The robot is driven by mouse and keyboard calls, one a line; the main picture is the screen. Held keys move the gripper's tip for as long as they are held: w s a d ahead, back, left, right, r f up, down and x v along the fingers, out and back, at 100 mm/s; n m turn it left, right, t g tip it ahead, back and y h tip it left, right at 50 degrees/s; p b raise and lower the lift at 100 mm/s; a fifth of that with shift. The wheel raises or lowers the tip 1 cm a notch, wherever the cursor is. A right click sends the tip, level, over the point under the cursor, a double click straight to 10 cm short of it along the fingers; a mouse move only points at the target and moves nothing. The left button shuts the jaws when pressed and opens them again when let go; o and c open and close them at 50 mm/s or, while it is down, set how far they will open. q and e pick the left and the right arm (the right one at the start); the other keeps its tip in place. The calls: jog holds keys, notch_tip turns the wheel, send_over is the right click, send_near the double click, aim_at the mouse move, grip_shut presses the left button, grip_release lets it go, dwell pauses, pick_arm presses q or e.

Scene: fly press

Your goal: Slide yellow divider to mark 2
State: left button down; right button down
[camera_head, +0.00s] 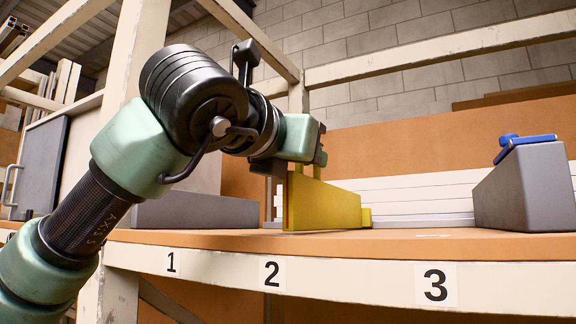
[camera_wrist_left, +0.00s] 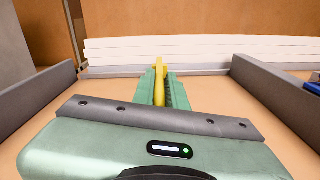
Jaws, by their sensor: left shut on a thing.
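The yellow divider (camera_head: 326,206) stands upright on the orange-brown shelf. Its front edge is just right of the number 2 label (camera_head: 271,274) on the shelf's front rail. My left gripper (camera_head: 290,168) is at the divider's near upper end. In the wrist view, my left gripper (camera_wrist_left: 160,90) is shut on the divider (camera_wrist_left: 159,72), with one green finger on each side of it. The fingertips are partly hidden in the head view. My right gripper is not in view.
Labels 1 (camera_head: 171,262) and 3 (camera_head: 436,285) flank label 2. A low grey block (camera_head: 195,211) lies left of the divider. Another grey block (camera_head: 528,188) stands right, with a blue object (camera_head: 522,143) on top. White boards (camera_head: 420,190) line the back. Bare shelf shows right of the divider.

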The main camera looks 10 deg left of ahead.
pick_arm(q)
jog(key=shift+s+d, duration=0.1)
jog(key=shift+d, duration=0.2)
jog(key=shift+a, duration=0.15)
jog(key=c, duration=1.5)
grip_release()
jog(key=shift+s+a+f, duration=0.1)
jog(key=shift+s+a, duration=0.05)
jog(key=shift+s, duration=0.1)
jog(key=b+v, duration=0.3)
jog(key=v, duration=0.4)
